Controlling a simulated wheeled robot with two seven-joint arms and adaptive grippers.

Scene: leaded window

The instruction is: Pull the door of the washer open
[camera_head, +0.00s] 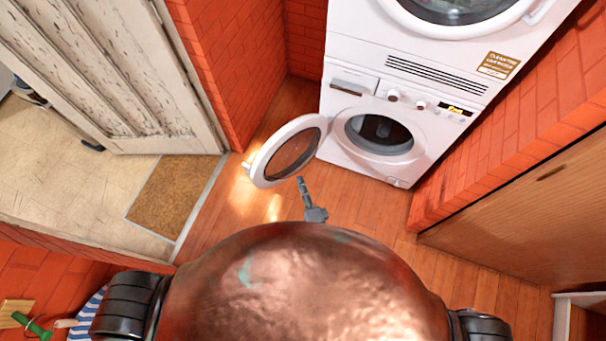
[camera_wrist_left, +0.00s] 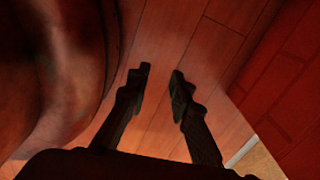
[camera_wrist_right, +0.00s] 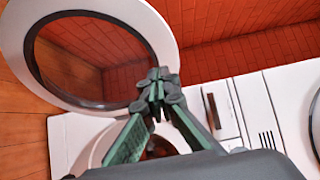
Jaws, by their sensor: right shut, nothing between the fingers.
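The white washer (camera_head: 365,165) stands below a second white machine. Its round door (camera_head: 290,151), with a white ring and dark glass, stands swung wide open to the left of the drum opening (camera_head: 379,134). My right gripper (camera_head: 302,182) is shut and empty, just in front of the open door's lower right edge. In the right wrist view the shut fingers (camera_wrist_right: 157,84) overlap the ring of the door (camera_wrist_right: 140,20); I cannot tell whether they touch it. My left gripper (camera_wrist_left: 161,72) is open and empty above the wooden floor; it is hidden in the head view.
The upper machine (camera_head: 350,40) is stacked on the washer. A brick wall (camera_head: 225,60) and a weathered white door (camera_head: 120,75) are at left, with a brown mat (camera_head: 172,193) on the floor. A wooden panel (camera_head: 530,215) is at right. Wooden floor (camera_head: 375,215) in front of the washer is free.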

